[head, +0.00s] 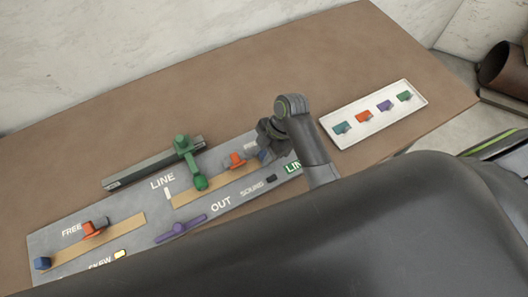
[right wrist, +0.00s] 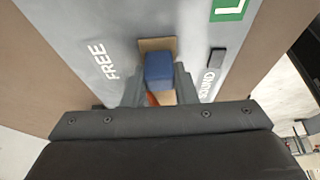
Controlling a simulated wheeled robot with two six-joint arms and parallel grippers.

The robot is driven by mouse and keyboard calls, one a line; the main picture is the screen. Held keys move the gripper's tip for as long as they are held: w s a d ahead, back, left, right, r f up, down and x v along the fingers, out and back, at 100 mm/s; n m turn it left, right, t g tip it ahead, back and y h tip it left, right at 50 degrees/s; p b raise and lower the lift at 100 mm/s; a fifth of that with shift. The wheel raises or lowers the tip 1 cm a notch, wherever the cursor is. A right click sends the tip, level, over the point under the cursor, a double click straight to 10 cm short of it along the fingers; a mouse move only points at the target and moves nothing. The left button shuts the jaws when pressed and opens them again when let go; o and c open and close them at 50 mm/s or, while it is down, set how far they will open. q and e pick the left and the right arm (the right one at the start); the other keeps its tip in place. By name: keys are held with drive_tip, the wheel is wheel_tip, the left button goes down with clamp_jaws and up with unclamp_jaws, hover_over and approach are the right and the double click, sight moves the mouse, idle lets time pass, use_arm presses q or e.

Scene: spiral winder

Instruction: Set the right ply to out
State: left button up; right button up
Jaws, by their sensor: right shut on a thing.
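A grey panel (head: 130,228) carries two tan tracks, with FREE, LINE and OUT lettering. On the right track (head: 205,187) sits an orange piece (head: 237,160), with a blue block close to its right, mostly covered by my right gripper (head: 264,145). The right wrist view shows this blue block (right wrist: 158,70) between the two fingers, which are shut on it at the track's FREE end. A bit of orange shows just below it. Which part is the right ply is not clear. My left gripper is out of view.
The left track (head: 122,231) has an orange piece (head: 93,229) and a blue block (head: 42,263). A green lever (head: 186,155) stands behind the right track, a purple handle (head: 180,228) in front. A white tray (head: 375,116) with several coloured pieces lies right. My dark arm hides the foreground.

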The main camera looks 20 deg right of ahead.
drive_tip(key=d, duration=0.2)
drive_tip(key=d+p, duration=0.1)
drive_tip(key=d, duration=0.2)
drive_tip(key=w+d, duration=0.1)
drive_tip(key=d, duration=0.1)
drive_tip(key=shift+d+p, duration=0.2)
drive_tip(key=shift+p, duration=0.1)
clamp_jaws()
drive_tip(key=shift+d, duration=0.4)
drive_tip(key=shift+w, duration=0.1)
drive_tip(key=shift+r, duration=0.1)
drive_tip(key=o, duration=0.7)
unclamp_jaws()
drive_tip(key=o, duration=0.3)
drive_tip(key=shift+d, duration=0.2)
drive_tip(key=shift+a, duration=0.1)
drive_tip(key=shift+r, duration=0.2)
drive_tip(key=b+v, duration=0.1)
drive_tip(key=v, duration=1.6)
drive_tip(key=shift+b, duration=0.35)
